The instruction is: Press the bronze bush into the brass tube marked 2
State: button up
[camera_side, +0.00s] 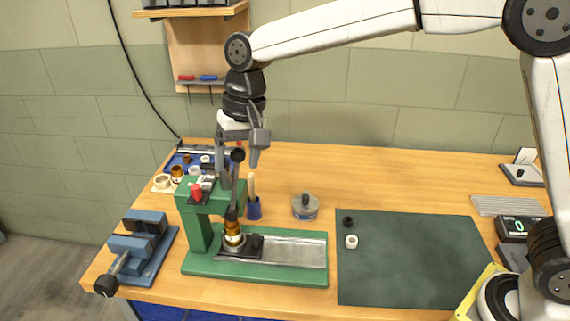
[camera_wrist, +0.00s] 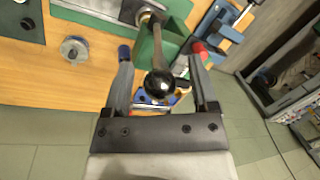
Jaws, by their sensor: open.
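A green arbor press (camera_side: 197,228) stands at the front left of the bench, with a long lever ending in a black ball knob (camera_side: 238,155). A brass-coloured part (camera_side: 233,237) stands upright on the press's dark plate under the ram. Whether it is the tube alone or has the bush at its mouth is too small to tell, and no number is readable. My gripper (camera_side: 238,157) is open above the press, with the knob between its fingers. In the wrist view the knob (camera_wrist: 160,84) shows between the spread fingers (camera_wrist: 160,56), with gaps on both sides.
A blue tray (camera_side: 175,160) with several small rings and tubes lies behind the press. A blue vise (camera_side: 138,248) is at the left. A round tin (camera_side: 305,207) and a green mat (camera_side: 410,260) with two small rings lie right. A blue cup (camera_side: 254,209) stands close behind the press.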

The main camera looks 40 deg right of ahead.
jog(key=shift+a+f, duration=0.1)
jog(key=shift+f, duration=0.55)
grip_shut()
jog(key=shift+r, duration=0.1)
dwell(0.9)
